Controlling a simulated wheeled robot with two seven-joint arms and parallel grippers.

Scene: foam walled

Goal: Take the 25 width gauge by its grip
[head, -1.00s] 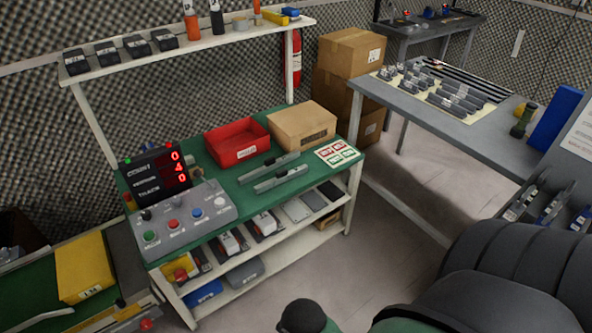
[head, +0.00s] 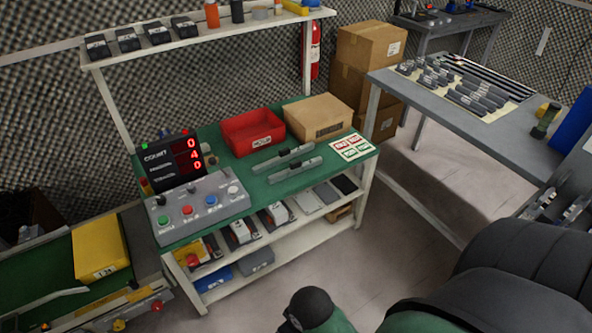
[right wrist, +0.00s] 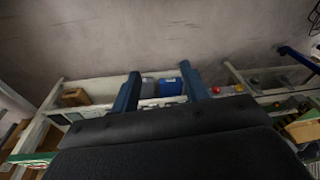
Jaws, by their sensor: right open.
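I cannot tell which piece is the 25 width gauge; the labels are too small to read. Two long grey bar-like pieces, a rear one (head: 286,161) and a front one (head: 296,170), lie side by side on the green bench top (head: 268,194). Several small and long grey pieces (head: 468,92) lie on a cream mat (head: 507,107) on the grey table to the right. In the right wrist view my right gripper (right wrist: 161,88) shows two blue fingers spread apart with nothing between them, pointing over the floor and shelf. My left gripper is not in view.
A red bin (head: 263,140), a cardboard box (head: 316,118) and a control box (head: 201,206) stand on the green bench. Its lower shelf holds several items. The grey table (head: 425,105) stands to the right. Clear floor (head: 400,205) lies between them.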

